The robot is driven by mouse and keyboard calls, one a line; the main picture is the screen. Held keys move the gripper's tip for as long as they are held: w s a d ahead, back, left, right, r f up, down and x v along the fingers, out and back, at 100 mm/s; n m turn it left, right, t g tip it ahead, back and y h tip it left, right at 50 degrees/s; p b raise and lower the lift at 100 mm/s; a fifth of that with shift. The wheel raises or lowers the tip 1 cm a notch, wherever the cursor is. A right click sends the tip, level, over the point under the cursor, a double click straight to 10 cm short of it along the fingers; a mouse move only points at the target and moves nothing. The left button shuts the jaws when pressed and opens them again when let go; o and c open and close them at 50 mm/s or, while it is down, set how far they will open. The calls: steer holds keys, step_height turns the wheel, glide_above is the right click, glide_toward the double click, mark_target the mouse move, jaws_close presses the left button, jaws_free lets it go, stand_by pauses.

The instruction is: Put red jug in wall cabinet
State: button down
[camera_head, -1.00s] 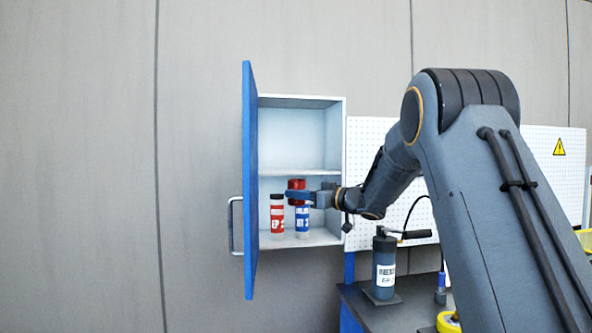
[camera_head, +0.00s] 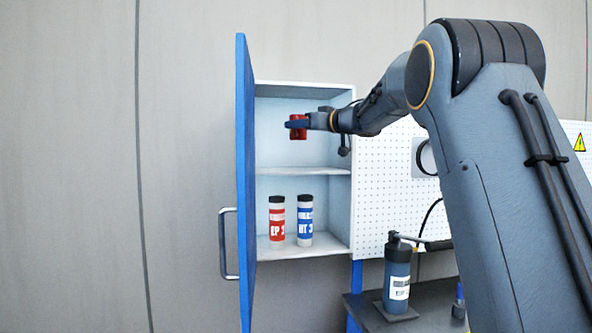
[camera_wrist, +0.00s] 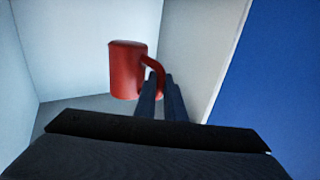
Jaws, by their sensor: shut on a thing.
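The red jug (camera_head: 298,130) is held up in front of the upper compartment of the wall cabinet (camera_head: 262,171), above the middle shelf. My gripper (camera_head: 303,122) is shut on it. In the wrist view the red jug (camera_wrist: 126,72) is upright, and the fingers of my gripper (camera_wrist: 161,90) close on its handle at the right. Pale cabinet walls show behind it. The cabinet's blue door (camera_head: 244,190) stands open on the left; it also shows at the right of the wrist view (camera_wrist: 275,80). The gap between jug and shelf is visible in the head view.
A red-labelled bottle (camera_head: 277,222) and a blue-labelled bottle (camera_head: 305,220) stand in the lower compartment. The upper compartment looks empty apart from the jug. A dark pump-like canister (camera_head: 397,280) stands on the workbench, below the pegboard (camera_head: 385,200).

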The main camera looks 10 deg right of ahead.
steer(key=shift+w, duration=0.2)
steer(key=f, duration=0.4)
steer(key=f+p, duration=0.1)
steer(key=f, duration=0.1)
steer(key=shift+w+d+f, duration=0.1)
steer(key=shift+d+f, duration=0.05)
steer(key=shift+d, duration=0.1)
steer(key=shift+a+f+p, duration=0.1)
steer(key=shift+f+p, duration=0.2)
steer(key=shift+f, duration=1.5)
steer(key=c, duration=1.9)
jaws_free()
steer(key=shift+f, duration=0.15)
steer(key=shift+o, duration=0.3)
steer(key=b+v, duration=0.3)
steer(key=v, duration=0.9)
